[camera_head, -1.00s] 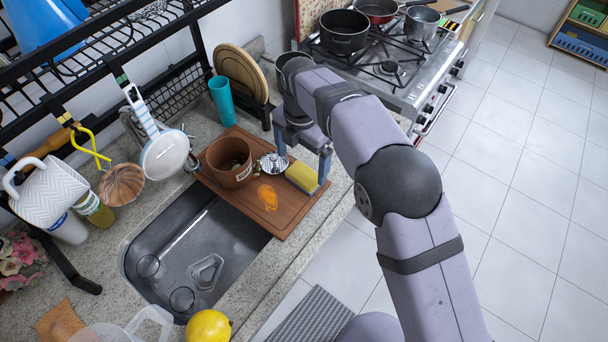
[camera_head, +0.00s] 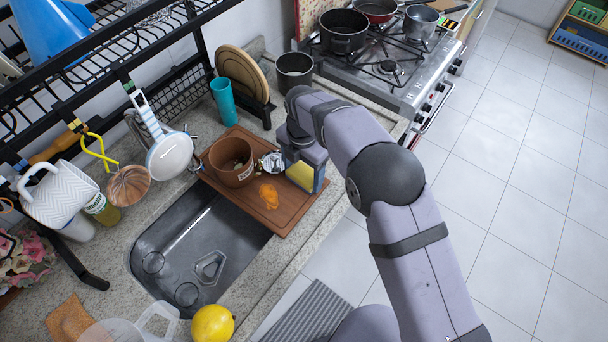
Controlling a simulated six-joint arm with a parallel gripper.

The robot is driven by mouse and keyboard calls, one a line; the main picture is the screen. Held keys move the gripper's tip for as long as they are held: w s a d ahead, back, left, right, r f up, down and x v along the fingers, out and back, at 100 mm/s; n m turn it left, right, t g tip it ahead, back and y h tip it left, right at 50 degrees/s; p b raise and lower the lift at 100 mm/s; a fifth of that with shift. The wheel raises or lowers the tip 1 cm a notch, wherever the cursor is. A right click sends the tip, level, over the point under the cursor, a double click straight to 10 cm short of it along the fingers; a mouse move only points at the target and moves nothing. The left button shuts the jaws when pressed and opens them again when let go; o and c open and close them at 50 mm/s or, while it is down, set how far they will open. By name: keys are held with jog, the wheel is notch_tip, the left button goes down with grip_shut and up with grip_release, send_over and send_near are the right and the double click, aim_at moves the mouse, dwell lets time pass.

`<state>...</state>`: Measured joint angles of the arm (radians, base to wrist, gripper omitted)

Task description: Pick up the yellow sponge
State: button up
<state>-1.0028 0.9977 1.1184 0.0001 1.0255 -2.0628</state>
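The yellow sponge (camera_head: 301,177) lies at the right end of the brown wooden board over the sink, beside the metal strainer-like piece. My gripper (camera_head: 304,178) is down over it, pointing downward. One finger is at the sponge's left end and the other at its right end, set apart. I cannot tell whether the fingers touch the sponge. The sponge's upper part is hidden behind the gripper.
The brown board (camera_head: 253,204) also holds a brown pot (camera_head: 231,163), a shiny metal piece (camera_head: 272,162) and an orange item (camera_head: 268,195). A teal cup (camera_head: 223,101) and a dark saucepan (camera_head: 294,72) stand behind. The sink (camera_head: 205,245) is at the left front.

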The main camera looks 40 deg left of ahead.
aim_at(303, 175)
jog(key=shift+c, duration=0.4)
jog(key=shift+r+b, duration=0.35)
jog(key=shift+r, duration=0.2)
notch_tip(303, 175, up, 9)
jog(key=b, duration=0.2)
jog(key=shift+b, duration=0.3)
